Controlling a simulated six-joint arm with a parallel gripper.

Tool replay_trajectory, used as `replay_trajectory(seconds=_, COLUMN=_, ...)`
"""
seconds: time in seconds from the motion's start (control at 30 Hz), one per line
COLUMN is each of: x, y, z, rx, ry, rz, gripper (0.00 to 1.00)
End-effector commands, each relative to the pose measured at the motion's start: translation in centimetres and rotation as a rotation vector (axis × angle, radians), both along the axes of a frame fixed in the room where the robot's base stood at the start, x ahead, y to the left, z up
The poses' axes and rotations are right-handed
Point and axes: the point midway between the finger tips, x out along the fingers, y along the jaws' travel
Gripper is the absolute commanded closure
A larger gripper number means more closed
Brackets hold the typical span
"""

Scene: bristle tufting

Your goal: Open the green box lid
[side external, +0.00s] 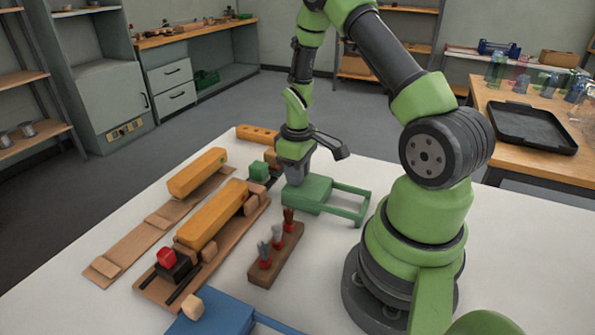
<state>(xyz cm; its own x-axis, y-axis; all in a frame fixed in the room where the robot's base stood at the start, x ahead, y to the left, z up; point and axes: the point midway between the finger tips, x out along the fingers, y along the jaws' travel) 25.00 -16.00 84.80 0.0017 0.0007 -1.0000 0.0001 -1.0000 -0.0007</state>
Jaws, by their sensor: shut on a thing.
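The green box (311,196) sits on the white table, to the left of my arm's base. Its solid part is at the left, and a thin open green frame (352,206) extends from it to the right. My gripper (297,178) points down at the box's top left part and is shut on the green lid there. The fingertips are small and partly merge with the lid, so the exact grip is hard to see. I cannot tell how far the lid stands from its closed place.
Yellow bars (213,215) on wooden bases lie to the left. A blue box (215,315) is at the front edge. A small green cube (259,171) is close beside my gripper.

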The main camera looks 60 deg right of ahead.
Motion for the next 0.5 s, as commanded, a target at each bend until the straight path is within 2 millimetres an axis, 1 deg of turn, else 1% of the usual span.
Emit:
replay_trajectory(seconds=0.07, x=-0.6, y=0.0, z=0.0, rx=0.002, ry=0.003, rz=-0.002, gripper=1.00)
replay_trajectory(seconds=0.13, x=-1.7, y=-0.1, z=0.0, rx=0.002, ry=0.004, rz=-0.003, gripper=1.00)
replay_trajectory(seconds=0.4, x=-7.6, y=-0.2, z=0.0, rx=0.001, ry=0.004, rz=-0.007, gripper=1.00)
replay_trajectory(seconds=0.5, x=-8.8, y=-0.1, z=0.0, rx=-0.001, ry=0.002, rz=-0.004, gripper=1.00)
